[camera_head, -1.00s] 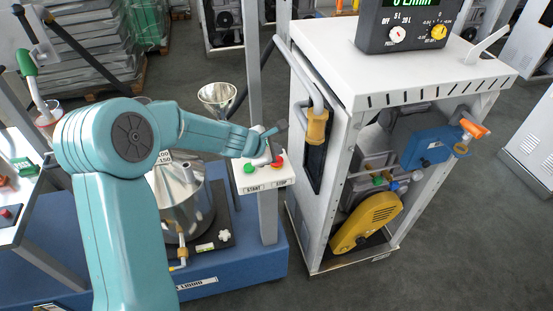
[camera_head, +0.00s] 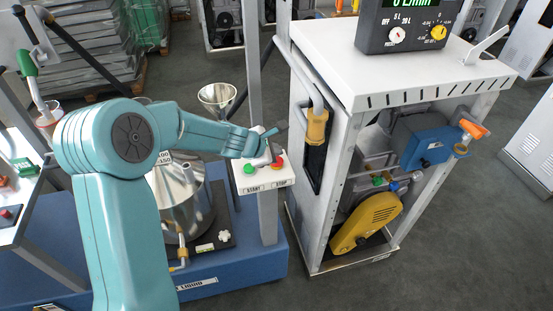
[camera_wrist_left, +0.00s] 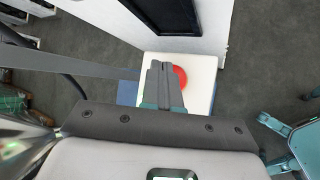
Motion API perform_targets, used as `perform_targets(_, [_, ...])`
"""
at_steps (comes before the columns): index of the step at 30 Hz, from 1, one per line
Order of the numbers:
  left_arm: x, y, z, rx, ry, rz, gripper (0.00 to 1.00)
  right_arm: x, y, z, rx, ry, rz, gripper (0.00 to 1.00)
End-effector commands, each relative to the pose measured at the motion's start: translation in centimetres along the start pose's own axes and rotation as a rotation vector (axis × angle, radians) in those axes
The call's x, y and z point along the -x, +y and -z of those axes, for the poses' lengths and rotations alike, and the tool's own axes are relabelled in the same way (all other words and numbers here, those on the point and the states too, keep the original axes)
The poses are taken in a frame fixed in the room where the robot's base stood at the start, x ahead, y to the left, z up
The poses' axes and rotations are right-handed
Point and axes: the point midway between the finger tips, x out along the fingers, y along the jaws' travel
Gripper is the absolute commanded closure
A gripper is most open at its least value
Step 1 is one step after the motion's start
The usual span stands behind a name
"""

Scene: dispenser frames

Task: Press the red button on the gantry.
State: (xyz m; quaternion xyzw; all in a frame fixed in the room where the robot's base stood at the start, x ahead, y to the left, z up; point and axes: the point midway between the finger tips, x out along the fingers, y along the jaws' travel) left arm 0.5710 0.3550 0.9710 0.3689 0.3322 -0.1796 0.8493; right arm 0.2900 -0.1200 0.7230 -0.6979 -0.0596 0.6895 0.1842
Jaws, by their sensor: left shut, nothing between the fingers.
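The red button (camera_head: 279,162) is a round cap on the white START/STOP panel (camera_head: 282,181) of the gantry, beside the STOP label. A green button (camera_head: 250,168) is to its left. My left gripper (camera_head: 270,155) is shut and empty, over the panel close to the red button. In the left wrist view, the shut fingers (camera_wrist_left: 164,75) cover the left part of the red button (camera_wrist_left: 181,78). I cannot tell whether the fingertips touch it. My right gripper is in neither view.
The gantry post (camera_head: 254,75) rises just behind the panel. A white cabinet (camera_head: 322,218) with a yellow pulley guard (camera_head: 368,222) stands close on the right. A steel funnel (camera_head: 217,96) and a steel vessel (camera_head: 185,205) are left of the panel. Grey floor is clear at the lower right.

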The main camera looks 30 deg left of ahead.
Motion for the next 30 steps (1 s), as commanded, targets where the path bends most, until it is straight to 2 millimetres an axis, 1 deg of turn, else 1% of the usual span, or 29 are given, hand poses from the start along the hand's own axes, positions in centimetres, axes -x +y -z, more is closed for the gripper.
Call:
perform_targets(13, [-0.01, -0.01, 0.01, 0.0, 0.0, 0.0, 1.0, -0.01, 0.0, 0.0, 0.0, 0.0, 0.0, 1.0])
perform_targets(22, [-0.65, -0.48, 0.48, 0.0, 0.0, 0.0, 1.0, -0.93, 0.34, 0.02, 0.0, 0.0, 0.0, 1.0])
perform_targets(30, [-0.58, -0.43, 0.43, 0.0, 0.0, 0.0, 1.0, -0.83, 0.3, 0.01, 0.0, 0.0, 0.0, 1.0])
